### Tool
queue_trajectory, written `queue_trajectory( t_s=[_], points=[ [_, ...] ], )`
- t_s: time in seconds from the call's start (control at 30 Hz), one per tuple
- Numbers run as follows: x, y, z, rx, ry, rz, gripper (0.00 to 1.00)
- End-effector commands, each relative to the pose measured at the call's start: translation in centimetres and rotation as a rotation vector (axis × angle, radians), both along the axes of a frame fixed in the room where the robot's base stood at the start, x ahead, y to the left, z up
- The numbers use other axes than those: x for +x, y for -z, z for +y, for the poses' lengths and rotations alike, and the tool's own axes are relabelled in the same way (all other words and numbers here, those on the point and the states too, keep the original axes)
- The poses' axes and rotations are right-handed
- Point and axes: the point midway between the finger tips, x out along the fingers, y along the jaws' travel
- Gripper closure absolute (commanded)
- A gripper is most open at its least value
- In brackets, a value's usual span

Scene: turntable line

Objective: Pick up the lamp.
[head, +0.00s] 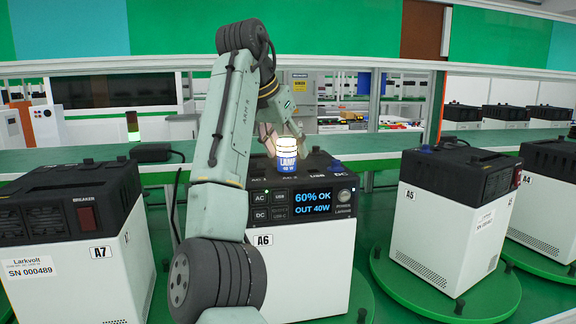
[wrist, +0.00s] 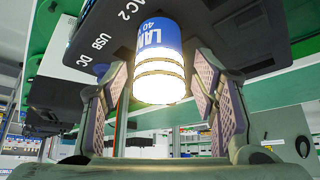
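The lamp (head: 287,153) stands upright on top of the power unit marked A6 (head: 300,272). It has a lit white upper part with dark bands and a blue base with white lettering. My gripper (head: 283,140) is at the lamp, with its fingers reaching down on either side. In the wrist view the lamp (wrist: 160,66) appears inverted between the two patterned finger pads, with a gap visible on each side. My gripper (wrist: 162,92) is open there and holds nothing. My arm hides part of the A6 unit in the head view.
The A6 display reads "60% OK OUT 40W". Unit A7 (head: 115,255) stands at left and unit A5 (head: 445,235) at right, on a green turntable (head: 400,285). A black plug with a cable (head: 155,153) is left of A6. A blue cap (head: 335,165) sits right of the lamp.

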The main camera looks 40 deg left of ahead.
Motion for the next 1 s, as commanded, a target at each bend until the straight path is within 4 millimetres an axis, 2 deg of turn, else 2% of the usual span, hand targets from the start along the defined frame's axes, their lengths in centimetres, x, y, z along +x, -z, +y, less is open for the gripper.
queue_trajectory(
  t_s=[0.07,0.73,1.0],
  points=[
    [0.01,0.0,-0.01,0.0,0.0,0.0,0.54],
    [0.02,-0.01,-0.02,0.0,0.0,0.0,0.99],
    [0.06,-0.06,-0.07,0.0,0.0,-0.001,1.0]
  ],
)
